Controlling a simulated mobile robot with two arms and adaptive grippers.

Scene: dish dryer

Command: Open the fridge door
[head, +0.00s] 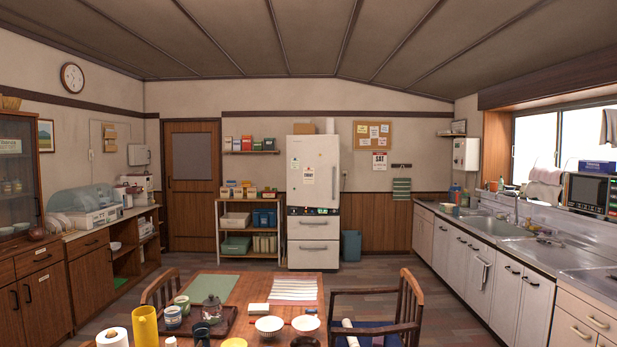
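The fridge (313,180) is tall and white and stands against the back wall at the middle of the head view. Its large upper door is shut and carries a few small papers or magnets. A dark strip with small lights (313,211) runs below the door. Two drawers (313,247) below it are shut. Neither of my grippers shows in the head view.
A dining table (245,290) with dishes and a chair (409,305) stand in the foreground, between the camera and the fridge. A shelf rack (249,205) and a blue bin (351,246) flank the fridge. Floor shows in front of the fridge.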

